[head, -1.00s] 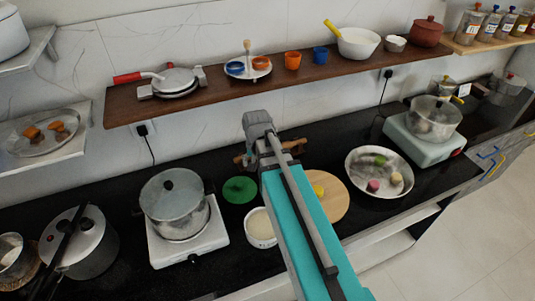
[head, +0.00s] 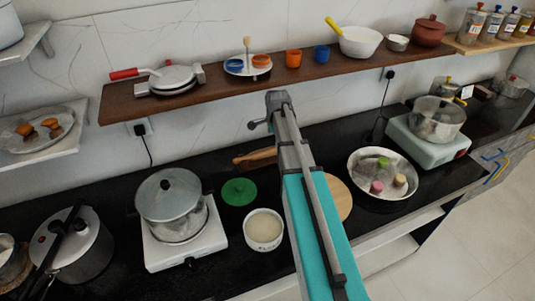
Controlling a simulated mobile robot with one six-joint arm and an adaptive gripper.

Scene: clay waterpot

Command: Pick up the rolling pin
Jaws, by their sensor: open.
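The wooden rolling pin (head: 257,158) lies on the black counter near the wall in the head view. Its left part shows, and its right part is hidden behind my arm. My gripper (head: 270,113) is at the far end of my arm, above and just right of the visible part of the rolling pin in the picture. It is open and appears apart from the pin, with nothing seen in it. The fingers are small and partly hidden by my arm, so their exact distance from the pin cannot be told.
Left of my arm are a green lid (head: 239,191), a white bowl (head: 264,229) and a pot (head: 168,195) on a stove. Right are a round wooden board (head: 341,197), partly hidden, and a metal dish (head: 383,174). A wooden shelf (head: 225,92) hangs close above.

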